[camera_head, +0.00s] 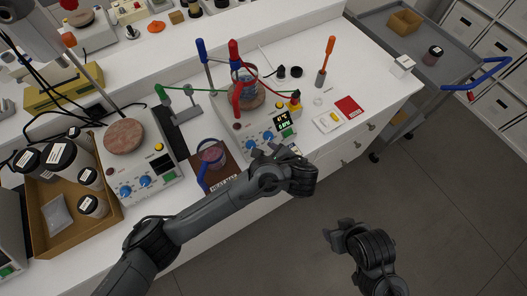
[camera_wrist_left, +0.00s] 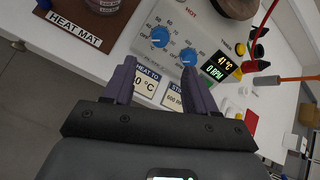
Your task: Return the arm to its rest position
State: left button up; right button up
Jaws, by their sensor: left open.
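My left arm reaches in from the lower left in the head view. Its gripper (camera_head: 277,153) is over the front edge of the bench, in front of the hot plate with the lit display (camera_head: 284,123). In the left wrist view the two purple fingers of the left gripper (camera_wrist_left: 160,78) are apart with nothing between them.
A glass jar with a blue handle (camera_head: 211,157) stands on the brown heat mat (camera_head: 226,172) left of the left gripper. A beaker (camera_head: 247,84) stands on the hot plate beside red and blue clamps. A jar box (camera_head: 45,243) is at left. Open floor (camera_head: 300,245) lies in front.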

dwell(0.4)
pick_arm(q)
jog(key=s+a+f+n+g+h, duration=0.25)
jog(key=s+f+g, duration=0.35)
jog(key=s+f, duration=1.1)
jog(key=s+a+r+n+g+h, duration=0.2)
jog(key=s+a+n+g, duration=0.1)
jog(key=s+a+n, duration=0.75)
jog(key=w+a+r+n+t, duration=0.4)
jog(key=w+a+r+n, duration=0.1)
jog(key=a+r+n, duration=0.7)
notch_tip(320, 180, up, 16)
jog(key=m+p, duration=0.1)
jog(key=p, duration=1.6)
jog(key=shift+a+p, duration=0.2)
jog(key=shift+p, duration=0.2)
